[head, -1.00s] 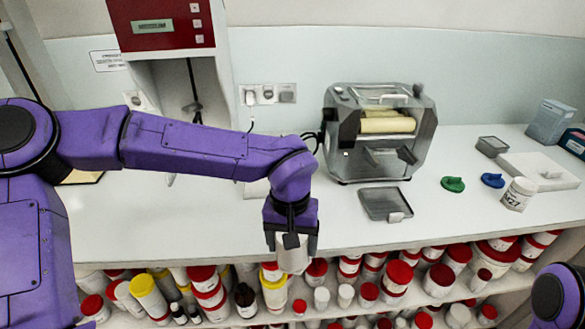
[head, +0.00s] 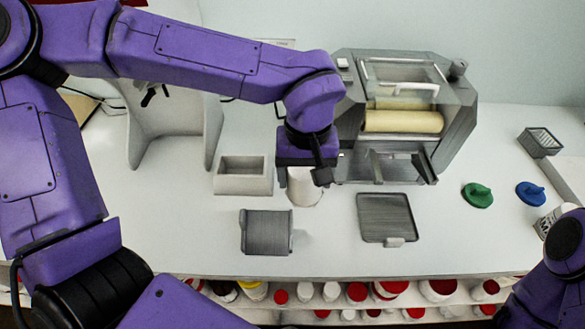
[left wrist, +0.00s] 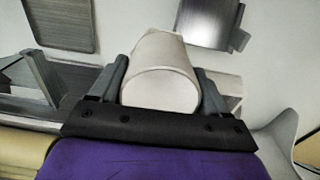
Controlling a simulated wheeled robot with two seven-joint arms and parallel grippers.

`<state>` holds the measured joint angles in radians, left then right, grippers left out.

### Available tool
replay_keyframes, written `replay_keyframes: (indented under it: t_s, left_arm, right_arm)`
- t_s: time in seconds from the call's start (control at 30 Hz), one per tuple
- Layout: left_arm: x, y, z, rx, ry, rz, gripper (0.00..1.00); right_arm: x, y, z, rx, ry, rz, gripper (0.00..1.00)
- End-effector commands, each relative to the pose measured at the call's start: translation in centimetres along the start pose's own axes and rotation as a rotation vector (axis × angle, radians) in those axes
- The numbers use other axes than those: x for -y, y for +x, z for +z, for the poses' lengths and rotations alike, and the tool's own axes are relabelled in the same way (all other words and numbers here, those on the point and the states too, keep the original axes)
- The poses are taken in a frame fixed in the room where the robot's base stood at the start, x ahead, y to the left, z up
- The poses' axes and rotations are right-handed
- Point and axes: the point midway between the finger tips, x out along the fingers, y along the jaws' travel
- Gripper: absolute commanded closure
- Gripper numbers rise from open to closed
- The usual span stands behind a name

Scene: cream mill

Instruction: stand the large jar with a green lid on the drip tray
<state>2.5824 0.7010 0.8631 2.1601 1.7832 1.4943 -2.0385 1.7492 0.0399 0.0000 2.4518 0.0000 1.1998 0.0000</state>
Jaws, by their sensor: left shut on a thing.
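My left gripper (head: 312,180) is shut on a whitish jar (head: 304,190), between a pale open box and the mill. The jar (left wrist: 158,80) shows between the fingers in the left wrist view, its plain round end towards the camera. No green shows on it. I cannot tell whether it touches the counter. A flat, dark grey rimmed tray (head: 385,216), which looks like the drip tray, lies empty in front of the mill. It also shows in the left wrist view (left wrist: 58,22). A green lid (head: 477,195) lies loose to the right. My right gripper is out of view.
The roller mill (head: 405,115) stands close right of my gripper. The pale box (head: 243,176) is close left. A ribbed grey piece (head: 266,232) lies in front.

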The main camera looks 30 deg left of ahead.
Motion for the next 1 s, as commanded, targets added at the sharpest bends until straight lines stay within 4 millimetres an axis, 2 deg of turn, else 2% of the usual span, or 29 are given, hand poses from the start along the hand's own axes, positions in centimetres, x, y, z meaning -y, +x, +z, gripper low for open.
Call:
replay_keyframes:
  t_s: [0.1, 0.2, 0.33, 0.57, 0.73, 1.0]
  left_arm:
    - [0.4, 1.2, -3.2, 0.006, -0.005, -0.006, 0.53]
    - [0.6, 3.4, -4.8, 0.010, -0.002, -0.008, 0.53]
    - [0.9, 5.3, -6.4, 0.008, -0.001, -0.008, 0.53]
    - [1.2, 7.2, -7.8, 0.009, -0.001, -0.007, 0.53]
    - [1.2, 10.1, -8.0, 0.009, 0.002, -0.007, 0.53]
    - [1.2, 10.5, -8.0, 0.006, 0.000, -0.004, 0.53]
  right_arm:
    - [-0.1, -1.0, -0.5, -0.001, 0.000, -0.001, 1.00]
    - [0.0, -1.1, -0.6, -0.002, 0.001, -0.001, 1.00]
    - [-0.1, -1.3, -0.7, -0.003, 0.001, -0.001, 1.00]
    - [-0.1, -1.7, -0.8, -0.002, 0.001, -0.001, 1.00]
    - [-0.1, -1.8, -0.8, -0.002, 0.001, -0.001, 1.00]
    - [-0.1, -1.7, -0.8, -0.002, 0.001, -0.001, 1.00]
